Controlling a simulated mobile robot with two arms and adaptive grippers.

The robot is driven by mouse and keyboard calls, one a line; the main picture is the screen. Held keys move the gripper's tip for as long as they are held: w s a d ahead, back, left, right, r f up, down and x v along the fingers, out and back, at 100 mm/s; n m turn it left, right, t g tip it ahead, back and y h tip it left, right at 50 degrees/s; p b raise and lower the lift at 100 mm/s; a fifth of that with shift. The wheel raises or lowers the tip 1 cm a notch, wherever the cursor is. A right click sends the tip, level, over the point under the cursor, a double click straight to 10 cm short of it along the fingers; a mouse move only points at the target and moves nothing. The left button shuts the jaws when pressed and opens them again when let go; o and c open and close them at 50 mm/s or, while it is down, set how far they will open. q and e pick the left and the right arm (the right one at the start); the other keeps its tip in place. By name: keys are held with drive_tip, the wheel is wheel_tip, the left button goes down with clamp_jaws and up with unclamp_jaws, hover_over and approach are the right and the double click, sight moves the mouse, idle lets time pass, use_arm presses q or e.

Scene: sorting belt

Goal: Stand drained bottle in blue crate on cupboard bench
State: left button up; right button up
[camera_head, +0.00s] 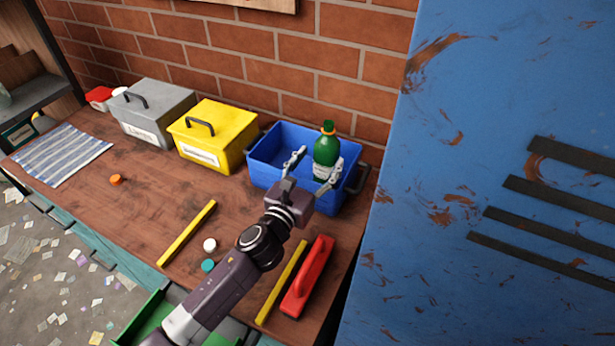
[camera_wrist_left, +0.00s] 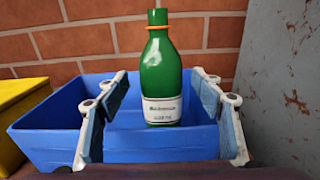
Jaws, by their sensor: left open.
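The green bottle (camera_head: 327,150) stands upright in the blue crate (camera_head: 268,150), toward its right end. It has a white label and an orange ring at its neck. In the left wrist view the bottle (camera_wrist_left: 161,80) is in the middle, with the crate (camera_wrist_left: 50,130) around its lower part; its base is hidden behind the crate's front wall. My left gripper (camera_head: 313,170) is open at the crate's front. Its fingers (camera_wrist_left: 160,115) are spread to either side of the bottle, with gaps between. My right gripper is not in view.
A yellow box (camera_head: 222,130) and a grey box (camera_head: 150,108) stand left of the crate. A red float-like tool (camera_head: 308,277), yellow bars (camera_head: 187,233) and several caps (camera_head: 210,245) lie on the bench (camera_head: 140,210). A blue cabinet (camera_head: 480,150) rises at the right.

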use_arm(q)
drive_tip(key=v, duration=0.7)
drive_tip(key=shift+s, duration=0.15)
drive_tip(key=shift+a, duration=0.1)
